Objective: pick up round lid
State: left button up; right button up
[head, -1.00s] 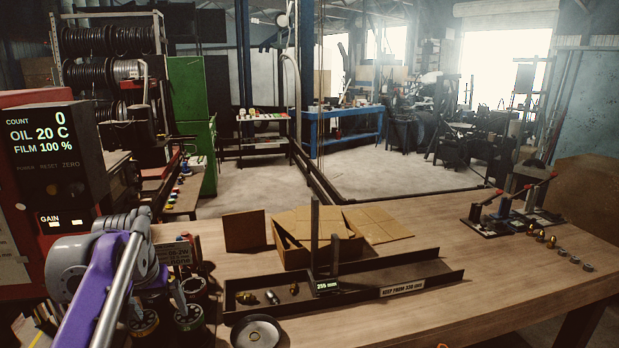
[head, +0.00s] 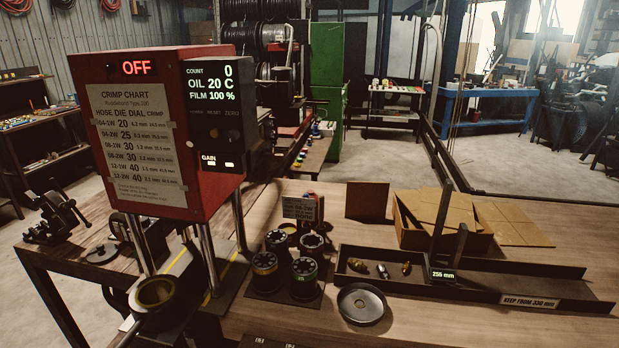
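A dark round lid-like disc with a small knob (head: 102,253) lies on the side bench at the left, behind the red crimper. A shallow round metal dish or lid (head: 361,303) lies on the wooden table in front of the long black tray; I cannot tell for sure which of the two is the round lid. Neither of my grippers shows in this view, and nothing is seen touching either round piece.
The red crimper (head: 150,140) stands at left on metal posts, with a ring-shaped part (head: 155,292) low in front. Several dark round canisters (head: 265,272) stand beside the dish. The black tray (head: 540,297) holds small fittings. A vise (head: 55,215) sits at far left.

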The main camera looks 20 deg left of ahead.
aim_at(102, 253)
jog(key=u, duration=2.25)
jog(key=k+z, duration=0.1)
jog(key=k, duration=0.5)
jog(key=k+l+z, duration=0.1)
jog(key=k, duration=0.5)
jog(key=z, duration=1.7)
jog(key=j+z, duration=0.45)
jog(key=j, duration=2.55)
jog(key=k, duration=0.05)
